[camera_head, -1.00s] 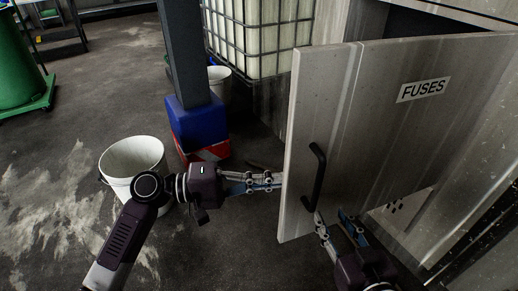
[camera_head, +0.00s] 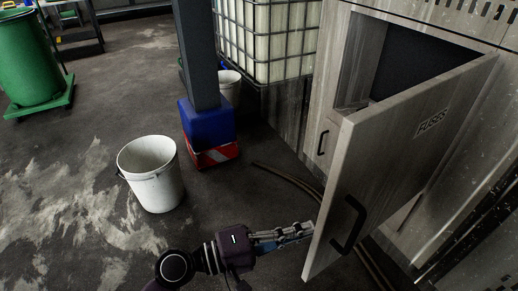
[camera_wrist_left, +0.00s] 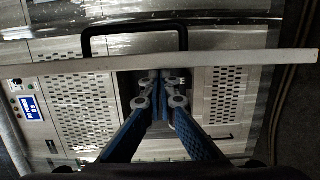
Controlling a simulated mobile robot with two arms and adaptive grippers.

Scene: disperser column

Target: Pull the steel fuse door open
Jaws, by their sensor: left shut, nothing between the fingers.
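The steel fuse door (camera_head: 395,150), a grey panel labelled FUSES, stands ajar with its free edge toward me and a dark gap behind it. Its black bar handle (camera_head: 349,225) is on the outer face near the free edge. My left gripper (camera_head: 310,231) is shut and empty, its fingertips at the door's free edge; in the head view I cannot tell whether they touch. In the left wrist view the door's edge (camera_wrist_left: 230,60) runs across, the handle (camera_wrist_left: 135,29) is above it, and the left fingertips (camera_wrist_left: 162,78) are just below it. My right gripper is out of view.
A white bucket (camera_head: 152,175) stands on open floor at left. A pillar with a blue and red base (camera_head: 208,125) and a caged white tank (camera_head: 268,40) stand behind. A hose (camera_head: 290,180) lies near the cabinet. A smaller handle (camera_head: 322,142) is beside the opening.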

